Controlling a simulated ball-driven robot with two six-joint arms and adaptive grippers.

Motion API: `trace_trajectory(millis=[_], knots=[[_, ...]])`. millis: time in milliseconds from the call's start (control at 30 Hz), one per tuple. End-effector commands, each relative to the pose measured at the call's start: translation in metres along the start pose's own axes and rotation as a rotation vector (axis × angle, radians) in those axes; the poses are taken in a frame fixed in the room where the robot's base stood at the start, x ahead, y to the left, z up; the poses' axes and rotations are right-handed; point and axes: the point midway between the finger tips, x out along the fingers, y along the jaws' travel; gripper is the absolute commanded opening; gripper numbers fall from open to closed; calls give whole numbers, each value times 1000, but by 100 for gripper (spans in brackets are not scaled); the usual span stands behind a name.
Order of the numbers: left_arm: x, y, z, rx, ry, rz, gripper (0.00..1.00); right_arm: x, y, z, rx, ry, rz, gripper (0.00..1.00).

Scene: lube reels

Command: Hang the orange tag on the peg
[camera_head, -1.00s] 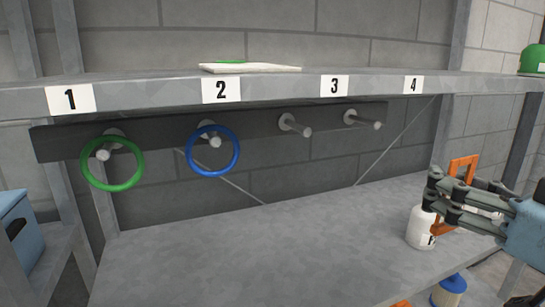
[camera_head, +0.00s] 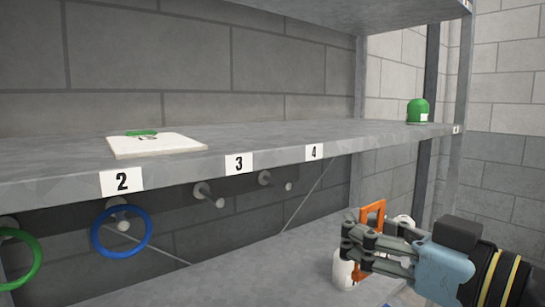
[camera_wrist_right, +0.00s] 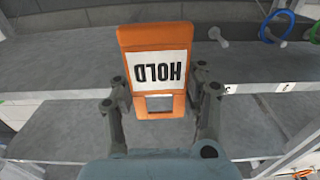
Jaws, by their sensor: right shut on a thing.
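The orange tag (camera_head: 374,212) is a flat rectangular plate with a slot. In the right wrist view the tag (camera_wrist_right: 155,38) shows a white HOLD label, upside down. My right gripper (camera_head: 352,242) is shut on the tag, and its fingers (camera_wrist_right: 160,92) sit on both sides of the slotted end. Two bare pegs, under number 3 (camera_head: 208,196) and number 4 (camera_head: 275,182), stick out below the upper shelf. The gripper is to the right of and below them in the head view. My left gripper is not in view.
A blue ring (camera_head: 96,236) hangs on the peg under number 2, and a green ring (camera_head: 38,262) hangs left of it. A white container (camera_head: 343,270) stands on the lower shelf behind my gripper.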

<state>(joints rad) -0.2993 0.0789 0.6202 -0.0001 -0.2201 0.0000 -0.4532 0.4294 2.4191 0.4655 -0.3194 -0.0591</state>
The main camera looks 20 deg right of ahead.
Motion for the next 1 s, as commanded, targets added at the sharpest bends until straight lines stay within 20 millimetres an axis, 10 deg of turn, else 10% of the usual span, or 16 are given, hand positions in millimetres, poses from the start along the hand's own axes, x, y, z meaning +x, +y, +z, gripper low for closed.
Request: trace_trajectory(millis=[567, 1000], knots=[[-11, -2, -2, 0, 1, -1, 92, 0, -2, -3, 3, 3, 12, 0], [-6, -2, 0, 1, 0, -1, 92, 112, -3, -6, 3, 2, 6, 0]])
